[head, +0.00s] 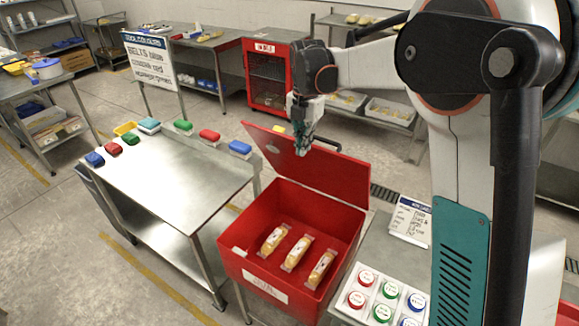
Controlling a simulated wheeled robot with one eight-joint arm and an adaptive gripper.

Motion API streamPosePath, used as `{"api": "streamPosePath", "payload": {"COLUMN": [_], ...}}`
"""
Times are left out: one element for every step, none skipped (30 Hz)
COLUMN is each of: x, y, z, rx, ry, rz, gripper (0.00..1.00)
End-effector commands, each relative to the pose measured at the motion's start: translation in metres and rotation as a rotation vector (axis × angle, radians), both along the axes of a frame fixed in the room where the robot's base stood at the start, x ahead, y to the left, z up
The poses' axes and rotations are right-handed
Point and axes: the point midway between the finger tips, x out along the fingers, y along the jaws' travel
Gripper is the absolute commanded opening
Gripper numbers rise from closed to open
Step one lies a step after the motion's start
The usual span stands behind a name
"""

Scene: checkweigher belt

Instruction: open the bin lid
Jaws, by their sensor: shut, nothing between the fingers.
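The red bin (254,270) stands in the lower middle of the head view. Its red lid (325,172) is raised, tilted up at the back edge, so the inside shows. Three wrapped items (297,252) with pale yellow contents lie on the bin floor. My gripper (302,149) is above and just beside the top edge of the lid, fingers pointing down and shut with nothing in them. I cannot tell whether it touches the lid.
A steel table (165,185) with several coloured blocks stands left of the bin. A side table with a tray of round coloured buttons (382,297) and a printed card (410,220) is at the right. A red cabinet (268,78) stands behind. Open floor lies front left.

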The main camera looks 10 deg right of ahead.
Motion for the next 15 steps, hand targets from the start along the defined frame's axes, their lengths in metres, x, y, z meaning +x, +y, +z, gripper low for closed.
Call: {"api": "streamPosePath", "payload": {"x": [0.014, 0.021, 0.031, 0.037, 0.044, 0.053, 0.059, 0.065, 0.073, 0.079, 0.084, 0.091, 0.096, 0.100, 0.106], "y": [-0.011, -0.017, -0.024, -0.029, -0.035, -0.042, -0.047, -0.051, -0.057, -0.062, -0.066, -0.071, -0.075, -0.078, -0.083], "z": [0.015, 0.019, 0.025, 0.028, 0.032, 0.036, 0.038, 0.041, 0.044, 0.046, 0.048, 0.050, 0.051, 0.052, 0.054], "rx": [0.000, -0.001, -0.001, -0.001, -0.001, -0.001, -0.001, -0.001, -0.001, -0.001, -0.001, -0.001, -0.001, -0.001, -0.001], "ry": [0.000, -0.001, -0.001, -0.001, -0.001, -0.001, -0.001, -0.001, -0.001, -0.001, -0.001, -0.001, -0.001, -0.001, -0.001], "rz": [-0.003, -0.004, -0.004, -0.003, -0.003, -0.003, -0.002, -0.002, -0.003, -0.003, -0.002, -0.001, -0.001, -0.002, -0.002], "gripper": [0.00, 0.00, 0.00, 0.00, 0.00, 0.00, 0.00, 0.00, 0.00, 0.00, 0.00, 0.00, 0.00, 0.00, 0.00]}}
